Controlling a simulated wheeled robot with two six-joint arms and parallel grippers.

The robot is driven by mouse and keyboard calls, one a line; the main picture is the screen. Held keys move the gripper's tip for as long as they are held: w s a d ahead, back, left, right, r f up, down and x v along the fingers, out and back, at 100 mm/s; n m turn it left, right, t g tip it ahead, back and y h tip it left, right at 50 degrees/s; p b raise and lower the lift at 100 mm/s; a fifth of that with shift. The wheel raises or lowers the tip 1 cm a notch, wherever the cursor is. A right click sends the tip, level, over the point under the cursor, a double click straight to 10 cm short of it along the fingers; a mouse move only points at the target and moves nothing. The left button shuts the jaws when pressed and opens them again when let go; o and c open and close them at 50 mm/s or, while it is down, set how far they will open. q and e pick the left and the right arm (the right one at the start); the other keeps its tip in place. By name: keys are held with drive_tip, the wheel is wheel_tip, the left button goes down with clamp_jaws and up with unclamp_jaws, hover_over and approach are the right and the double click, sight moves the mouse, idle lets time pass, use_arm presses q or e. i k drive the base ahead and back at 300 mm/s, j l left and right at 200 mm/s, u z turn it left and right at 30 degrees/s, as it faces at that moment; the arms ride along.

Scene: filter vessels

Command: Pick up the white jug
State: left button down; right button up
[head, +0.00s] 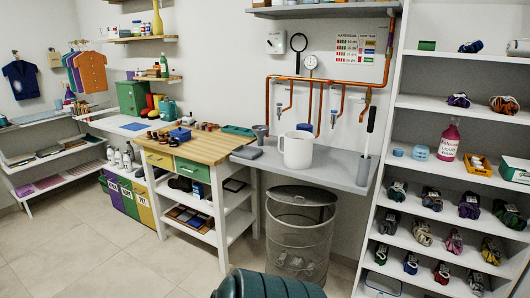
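The white jug (296,150) stands upright on a grey counter (334,169) below copper pipes and taps. Its handle shows on its left side. Nothing is holding it. Neither of my grippers is in the head view.
A grey cup (261,133) and a grey cloth-like item (247,152) are left of the jug. A tall grey holder (363,170) with a brush stands right. A wire bin (299,235) stands under the counter. A dark green rounded object (268,286) is at the bottom edge. Floor at left is clear.

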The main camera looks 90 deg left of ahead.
sight(297, 152)
drive_tip(key=u, duration=2.55)
